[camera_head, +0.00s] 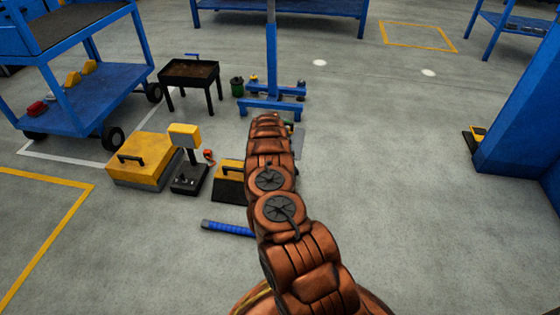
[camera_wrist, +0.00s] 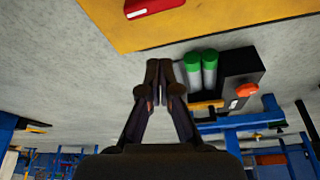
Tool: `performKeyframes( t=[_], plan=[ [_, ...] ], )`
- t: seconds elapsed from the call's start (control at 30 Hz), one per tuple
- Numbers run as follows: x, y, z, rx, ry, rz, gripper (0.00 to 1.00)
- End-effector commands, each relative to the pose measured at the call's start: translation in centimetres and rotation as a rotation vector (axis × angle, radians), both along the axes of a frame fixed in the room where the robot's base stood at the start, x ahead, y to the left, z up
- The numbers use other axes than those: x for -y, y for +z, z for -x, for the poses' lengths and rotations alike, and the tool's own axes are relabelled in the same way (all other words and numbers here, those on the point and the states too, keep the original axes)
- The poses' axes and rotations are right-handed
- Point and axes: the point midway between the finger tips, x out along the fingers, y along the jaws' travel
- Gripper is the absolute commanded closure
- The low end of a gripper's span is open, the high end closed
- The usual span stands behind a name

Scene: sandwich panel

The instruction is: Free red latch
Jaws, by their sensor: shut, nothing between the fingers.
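In the wrist view a red part (camera_wrist: 153,6), which looks like the red latch, lies on a yellow panel (camera_wrist: 200,24) and is cut off by the top edge. My gripper (camera_wrist: 160,68) is shut and empty. Its fingertips appear below the panel's edge in the picture, apart from the red part. In the head view my arm covers the middle, and I cannot make out the gripper or the red latch there.
Two green-capped cylinders (camera_wrist: 201,66) and a dark box with an orange knob (camera_wrist: 246,90) show right of my fingertips. A yellow case (camera_head: 145,155), a blue stand (camera_head: 271,60) and a blue bar (camera_head: 228,228) surround my arm.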

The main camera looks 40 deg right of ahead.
Motion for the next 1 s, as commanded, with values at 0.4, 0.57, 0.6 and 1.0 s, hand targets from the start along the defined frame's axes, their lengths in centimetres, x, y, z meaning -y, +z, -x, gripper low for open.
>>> performKeyframes(
  t=[0.4,0.57,0.6,1.0],
  plan=[
    [-1.5,5.3,1.0,0.002,0.0,-0.002,1.0],
    [-2.0,7.1,1.2,0.003,-0.001,0.0,1.0],
    [-2.0,7.3,1.3,0.003,-0.001,0.0,1.0],
    [-2.1,7.4,1.5,0.0,-0.001,0.0,1.0]
  ],
)
